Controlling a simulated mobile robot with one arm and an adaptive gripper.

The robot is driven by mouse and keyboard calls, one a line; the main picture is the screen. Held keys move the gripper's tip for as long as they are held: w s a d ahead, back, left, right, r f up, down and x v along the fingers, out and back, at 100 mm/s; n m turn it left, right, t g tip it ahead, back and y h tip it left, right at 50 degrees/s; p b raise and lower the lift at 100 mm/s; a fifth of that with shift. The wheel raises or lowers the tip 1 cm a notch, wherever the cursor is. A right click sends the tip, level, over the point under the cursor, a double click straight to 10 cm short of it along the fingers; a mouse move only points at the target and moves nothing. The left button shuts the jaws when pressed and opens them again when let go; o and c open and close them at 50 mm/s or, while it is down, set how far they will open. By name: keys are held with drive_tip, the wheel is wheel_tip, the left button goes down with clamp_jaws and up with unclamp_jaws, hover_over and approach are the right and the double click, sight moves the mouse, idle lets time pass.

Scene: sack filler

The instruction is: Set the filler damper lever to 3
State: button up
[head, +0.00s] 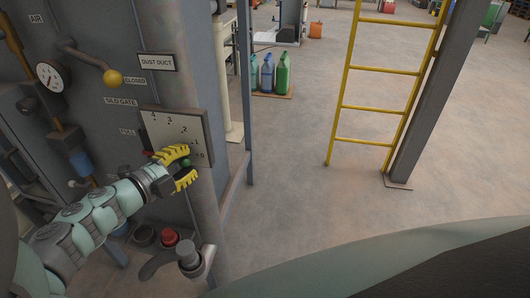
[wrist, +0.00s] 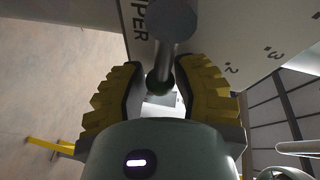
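The filler damper plate (head: 163,122) is a pale panel on the grey machine, with numbers in an arc; it also shows in the wrist view (wrist: 225,30). The marks 2 and 3 lie right of the lever in the wrist view. My fingers partly hide the low numbers; I cannot tell the exact reading.
A yellow-knobbed silo gate lever (head: 112,77) and a gauge (head: 50,77) are up and left. A red button (head: 169,237) and a grey knob (head: 188,254) sit below my arm. A grey post (head: 248,90) stands right of the plate. Open floor lies beyond.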

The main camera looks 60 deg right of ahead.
sight(171, 126)
clamp_jaws()
drive_tip(key=shift+r, duration=0.1)
drive_tip(key=r+n, duration=0.1)
drive_tip(key=n+h, duration=0.1)
drive_tip(key=n, duration=0.1)
drive_tip(key=shift+w+r+b, duration=0.2)
drive_tip(key=shift+r+b, duration=0.1)
drive_tip(key=shift+r, duration=0.1)
drive_tip(key=n, duration=0.1)
drive_tip(key=r+n+h, duration=0.1)
drive_tip(key=shift+w+a+r+n+h, duration=0.2)
drive_tip(key=shift+w+r+n+h, duration=0.05)
drive_tip(key=shift+n+h, duration=0.05)
drive_tip(key=n, duration=0.1)
drive_tip(key=w+r+n+h, duration=0.1)
drive_tip(key=n, duration=0.2)
drive_tip(key=shift+w+a+r+t, duration=0.15)
drive_tip(key=shift+a+r+t, duration=0.1)
drive_tip(key=shift+r+t, duration=0.05)
drive_tip(key=shift+w+a+r+n+t+h, duration=0.1)
drive_tip(key=shift+w+r+n+t+h, duration=0.15)
drive_tip(key=shift+n, duration=0.5)
drive_tip(key=shift+w+a+r+n+t+h, duration=0.1)
drive_tip(key=shift+w+a+n+t+h, duration=0.2)
drive_tip(key=shift+n, duration=0.4)
drive_tip(key=shift+w+d+r+n+t+h, duration=0.15)
drive_tip(key=shift+w+r+n+t, duration=0.15)
drive_tip(key=shift+n, duration=0.45)
drive_tip(key=shift+a+f, duration=0.1)
